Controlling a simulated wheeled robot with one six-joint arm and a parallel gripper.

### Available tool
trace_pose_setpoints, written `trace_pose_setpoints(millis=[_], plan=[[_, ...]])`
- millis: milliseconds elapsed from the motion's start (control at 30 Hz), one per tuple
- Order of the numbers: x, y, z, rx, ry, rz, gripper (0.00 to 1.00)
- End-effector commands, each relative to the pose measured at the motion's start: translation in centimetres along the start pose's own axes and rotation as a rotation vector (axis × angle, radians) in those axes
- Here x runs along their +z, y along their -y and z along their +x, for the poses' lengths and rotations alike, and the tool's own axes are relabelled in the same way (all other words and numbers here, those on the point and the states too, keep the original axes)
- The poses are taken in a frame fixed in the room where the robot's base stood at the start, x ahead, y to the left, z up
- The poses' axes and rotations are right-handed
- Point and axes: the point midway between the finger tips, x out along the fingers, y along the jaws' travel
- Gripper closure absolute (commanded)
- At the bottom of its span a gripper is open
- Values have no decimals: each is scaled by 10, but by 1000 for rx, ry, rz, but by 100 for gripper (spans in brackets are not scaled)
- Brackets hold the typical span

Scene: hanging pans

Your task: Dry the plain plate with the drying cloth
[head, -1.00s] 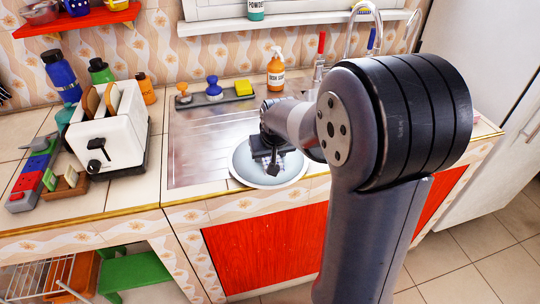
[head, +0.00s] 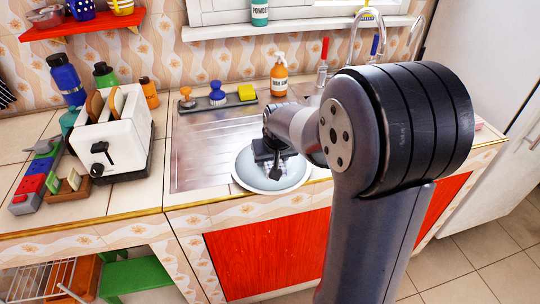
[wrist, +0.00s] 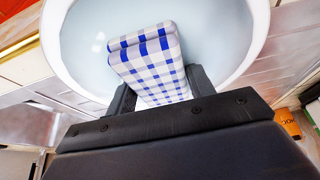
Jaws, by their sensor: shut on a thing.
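The plain plate (head: 245,176), white-rimmed with a pale blue-grey face, lies at the front edge of the steel draining board; its face also shows in the wrist view (wrist: 215,45). My gripper (head: 274,165) is over the plate. In the wrist view my gripper (wrist: 158,88) is shut on the folded drying cloth (wrist: 148,55), which is white with blue checks. The cloth is against or just above the plate's face; I cannot tell whether it touches. A few small pale spots show on the plate. The cloth is hidden in the head view.
The steel draining board (head: 200,160) is clear left of the plate. A brush and sponge holder (head: 216,99) and an orange soap bottle (head: 279,75) stand behind. A white toaster (head: 112,132) stands left. The tap (head: 352,40) rises behind my arm.

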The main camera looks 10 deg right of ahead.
Motion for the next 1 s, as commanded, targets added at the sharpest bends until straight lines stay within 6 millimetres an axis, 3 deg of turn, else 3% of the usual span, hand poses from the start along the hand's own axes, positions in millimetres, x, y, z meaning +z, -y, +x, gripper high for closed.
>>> trace_pose_setpoints(millis=[333, 800, 1000], plan=[[13, 0, -4, 0, 5, 0, 68], [-26, 0, 10, 0, 2, 0, 68], [-33, 0, 13, 0, 2, 0, 68]])
